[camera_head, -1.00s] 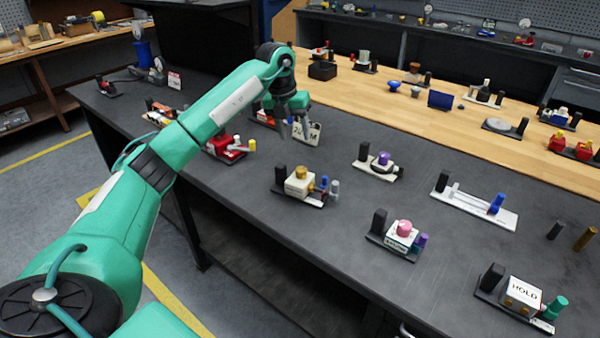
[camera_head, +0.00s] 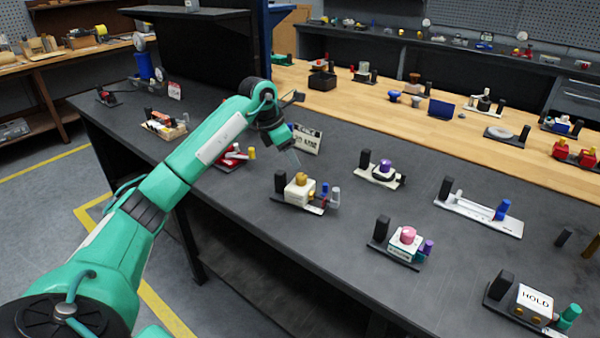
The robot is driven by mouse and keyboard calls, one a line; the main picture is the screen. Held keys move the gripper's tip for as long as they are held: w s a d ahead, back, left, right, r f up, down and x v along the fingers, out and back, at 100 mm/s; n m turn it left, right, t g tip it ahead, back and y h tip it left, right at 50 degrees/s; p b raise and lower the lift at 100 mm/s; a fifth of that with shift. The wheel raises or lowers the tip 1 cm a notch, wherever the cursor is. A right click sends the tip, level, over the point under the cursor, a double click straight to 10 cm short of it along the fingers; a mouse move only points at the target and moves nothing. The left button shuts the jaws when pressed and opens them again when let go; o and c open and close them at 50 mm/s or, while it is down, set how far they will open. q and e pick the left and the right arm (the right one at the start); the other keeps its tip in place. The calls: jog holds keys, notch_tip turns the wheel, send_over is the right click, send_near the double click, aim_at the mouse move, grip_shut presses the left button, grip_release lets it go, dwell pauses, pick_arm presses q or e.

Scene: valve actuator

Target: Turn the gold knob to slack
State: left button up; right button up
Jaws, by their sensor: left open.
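The gold knob (camera_head: 301,179) sits on top of a cream block (camera_head: 299,192) on a small dark base, on the dark table. A black post (camera_head: 280,182) stands at the left of that base, and a blue and a grey post stand at its right. My left gripper (camera_head: 291,158) is open and empty, above and slightly left of the gold knob, apart from it. Its fingers are small and partly blurred. Lettering on the unit's front is too small to read. My right gripper does not show.
A unit with a purple knob (camera_head: 385,165) stands to the right, and one with a pink knob (camera_head: 407,234) stands in front right. A red unit (camera_head: 230,157) is left. Bare table lies in front of the gold-knob unit.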

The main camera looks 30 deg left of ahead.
aim_at(301, 175)
pick_arm(q)
jog(key=p+x, duration=0.1)
jog(key=x, duration=0.6)
jog(key=shift+w+d+f, duration=0.1)
jog(key=shift+w+f, duration=0.05)
jog(key=shift+f, duration=0.2)
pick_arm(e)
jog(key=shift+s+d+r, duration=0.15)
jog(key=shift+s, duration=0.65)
pick_arm(q)
jog(key=shift+c, duration=0.4)
jog(key=c, duration=0.9)
jog(key=shift+n, duration=0.6)
jog(key=shift+y, duration=0.3)
jog(key=o, duration=1)
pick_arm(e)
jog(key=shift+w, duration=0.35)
pick_arm(q)
jog(key=shift+r, duration=0.1)
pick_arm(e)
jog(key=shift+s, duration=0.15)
